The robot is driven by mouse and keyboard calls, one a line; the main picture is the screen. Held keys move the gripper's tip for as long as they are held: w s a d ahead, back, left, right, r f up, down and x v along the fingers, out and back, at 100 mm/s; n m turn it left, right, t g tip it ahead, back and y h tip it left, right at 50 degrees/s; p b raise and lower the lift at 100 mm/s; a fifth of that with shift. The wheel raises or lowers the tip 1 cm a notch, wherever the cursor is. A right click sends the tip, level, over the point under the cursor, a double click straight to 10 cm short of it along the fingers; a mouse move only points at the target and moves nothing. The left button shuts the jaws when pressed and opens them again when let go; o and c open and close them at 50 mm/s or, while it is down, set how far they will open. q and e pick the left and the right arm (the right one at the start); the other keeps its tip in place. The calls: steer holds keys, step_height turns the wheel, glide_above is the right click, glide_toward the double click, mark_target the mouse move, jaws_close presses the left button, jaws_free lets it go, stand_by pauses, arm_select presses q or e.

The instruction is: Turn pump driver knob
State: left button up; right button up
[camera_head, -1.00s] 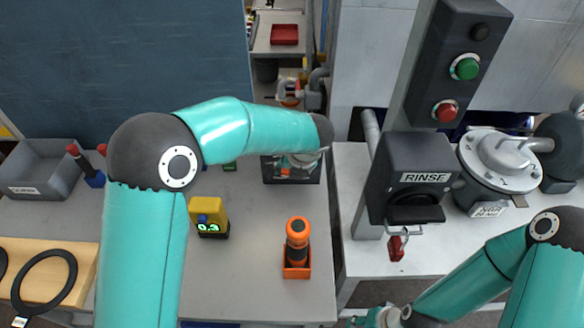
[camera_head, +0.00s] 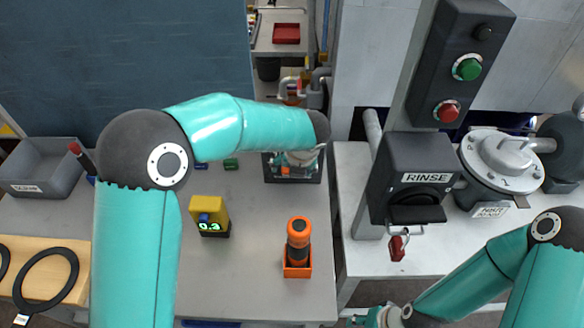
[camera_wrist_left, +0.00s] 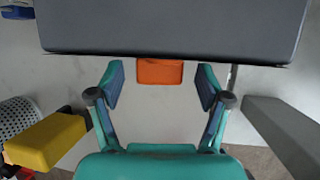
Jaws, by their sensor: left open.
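I cannot tell for certain which part is the pump driver knob. An orange and black upright tool (camera_head: 298,240) stands in an orange holder (camera_head: 297,271) on the grey table. Left of it is a yellow device (camera_head: 210,208) with a blue knob-like part and a lit green display. My left gripper (camera_head: 298,158) is over a dark square tray (camera_head: 318,178) behind the tool, partly hidden by my arm. In the left wrist view its fingers (camera_wrist_left: 160,84) are open, with an orange piece beyond them under a large dark grey block (camera_wrist_left: 170,30). My right gripper (camera_head: 375,317) is at the bottom edge, mostly cut off.
A RINSE box (camera_head: 418,178) with a red tag stands at right, below a post with green and red buttons. A round metal lidded vessel (camera_head: 500,160) is beside it. A grey bin (camera_head: 42,172) and a wooden board (camera_head: 75,268) with black rings are at left.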

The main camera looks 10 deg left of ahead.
arm_select(q)
steer(key=v, duration=1.1)
